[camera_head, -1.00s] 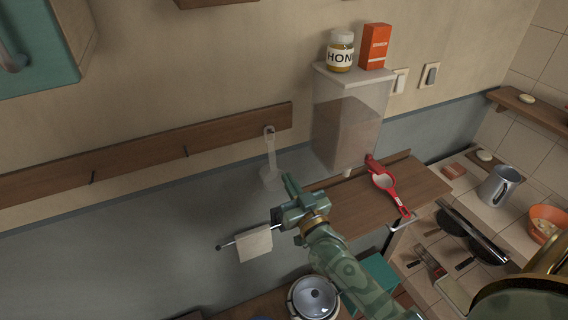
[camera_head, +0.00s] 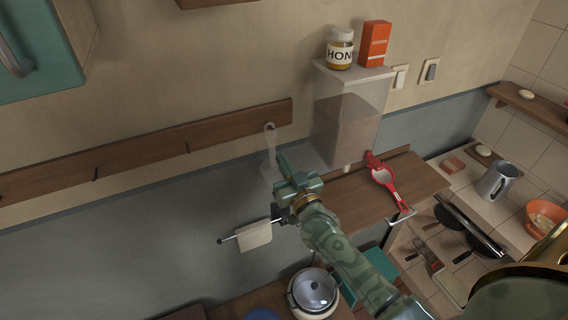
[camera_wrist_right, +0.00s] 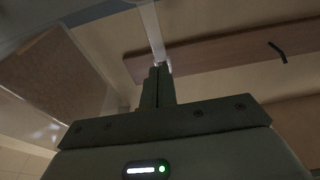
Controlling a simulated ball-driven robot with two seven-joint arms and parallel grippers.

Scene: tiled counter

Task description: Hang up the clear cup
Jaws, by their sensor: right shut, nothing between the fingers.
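The clear cup (camera_head: 271,146) is see-through with a long pale handle. It hangs upright against the wall, its handle top at the right end of the wooden rail (camera_head: 225,128); the peg behind it is hard to make out. Its lower part is faint and partly behind my right gripper (camera_head: 281,160). That gripper is shut and empty, just in front of and below the handle. In the right wrist view the handle (camera_wrist_right: 152,32) runs up beyond the closed fingertips (camera_wrist_right: 158,68); I cannot tell whether they touch it. My left gripper is not in view.
A red-handled strainer (camera_head: 384,177) lies on the wooden shelf (camera_head: 425,181).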

